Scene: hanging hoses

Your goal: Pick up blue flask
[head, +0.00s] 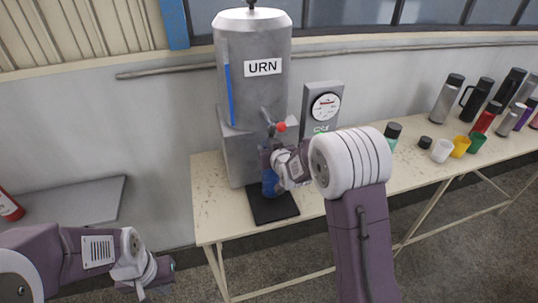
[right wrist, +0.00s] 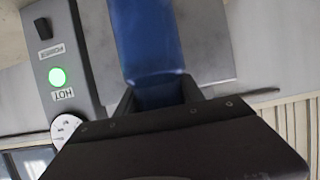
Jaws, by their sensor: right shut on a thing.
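The blue flask (head: 270,183) is upright at the urn, over the black mat (head: 285,211) on the table. My right gripper (head: 272,158) is at the flask's upper part, shut on it. In the right wrist view the blue flask (right wrist: 150,45) sits between the two dark fingers of the right gripper (right wrist: 160,98). Whether the flask's base touches the mat is unclear. My left gripper (head: 158,277) is low at the left, away from the table, and its fingers are too unclear to judge.
The grey urn (head: 252,95) with a red-knobbed tap (head: 281,127) stands behind the flask. A gauge box (head: 322,106) is beside it; its green light (right wrist: 57,77) reads HOT. Cups (head: 442,150) and several flasks (head: 447,98) stand at the right. A grey surface (head: 75,203) is at the left.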

